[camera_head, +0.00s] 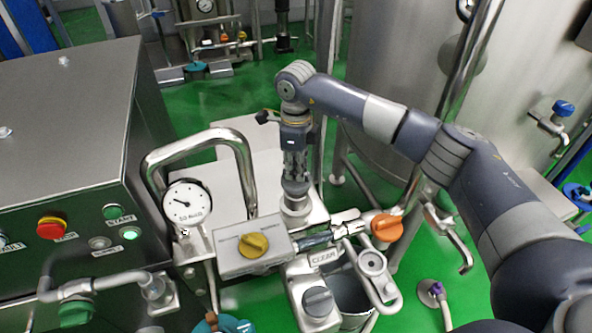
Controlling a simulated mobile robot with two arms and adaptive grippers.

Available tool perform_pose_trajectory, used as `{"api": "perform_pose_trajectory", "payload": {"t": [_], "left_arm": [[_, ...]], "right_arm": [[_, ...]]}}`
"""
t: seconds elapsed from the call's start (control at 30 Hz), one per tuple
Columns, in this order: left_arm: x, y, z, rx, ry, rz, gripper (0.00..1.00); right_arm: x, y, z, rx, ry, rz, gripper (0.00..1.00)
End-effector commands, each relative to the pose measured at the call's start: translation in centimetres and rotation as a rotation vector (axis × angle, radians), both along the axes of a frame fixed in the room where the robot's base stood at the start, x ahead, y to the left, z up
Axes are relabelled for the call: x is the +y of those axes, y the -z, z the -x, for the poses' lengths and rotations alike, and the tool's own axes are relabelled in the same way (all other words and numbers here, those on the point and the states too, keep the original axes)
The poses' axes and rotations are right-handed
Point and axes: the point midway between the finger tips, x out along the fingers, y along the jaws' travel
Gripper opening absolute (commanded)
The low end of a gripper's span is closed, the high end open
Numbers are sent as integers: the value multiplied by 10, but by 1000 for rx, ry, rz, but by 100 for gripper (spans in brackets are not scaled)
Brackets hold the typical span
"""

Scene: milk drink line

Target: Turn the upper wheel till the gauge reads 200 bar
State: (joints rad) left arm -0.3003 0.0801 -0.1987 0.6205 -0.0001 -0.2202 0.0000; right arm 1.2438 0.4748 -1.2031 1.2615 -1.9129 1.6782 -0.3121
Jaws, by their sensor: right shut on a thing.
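My right gripper (295,178) points straight down in the middle of the picture. Its fingers are shut on a silver round wheel (296,205), which sits behind the grey box with the yellow knob. The fingers hide the wheel's top. A round white gauge (187,203) with a dark rim stands to the left of the wheel, in front of a bent steel pipe. Its needle points left and slightly up; the scale numbers are too small to read. My left gripper is not in view.
A grey box with a yellow knob (253,245) stands in front of the wheel. An orange knob (387,228) and a grey knob (318,302) are close by on the right and front. A steel cabinet with a red button (51,228) fills the left side.

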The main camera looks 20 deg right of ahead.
Motion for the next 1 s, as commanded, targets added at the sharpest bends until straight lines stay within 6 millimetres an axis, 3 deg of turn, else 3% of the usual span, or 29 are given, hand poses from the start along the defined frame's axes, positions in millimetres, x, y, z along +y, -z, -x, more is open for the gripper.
{"api": "perform_pose_trajectory", "payload": {"t": [0.4,0.93,0.97,1.0], "left_arm": [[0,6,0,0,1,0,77],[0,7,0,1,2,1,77],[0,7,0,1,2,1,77],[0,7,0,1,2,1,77]], "right_arm": [[0,-1,-1,-3,186,1,0],[0,-2,-1,-4,209,0,0],[0,-2,-1,-4,209,0,18],[0,-2,-1,-4,208,0,27]]}}
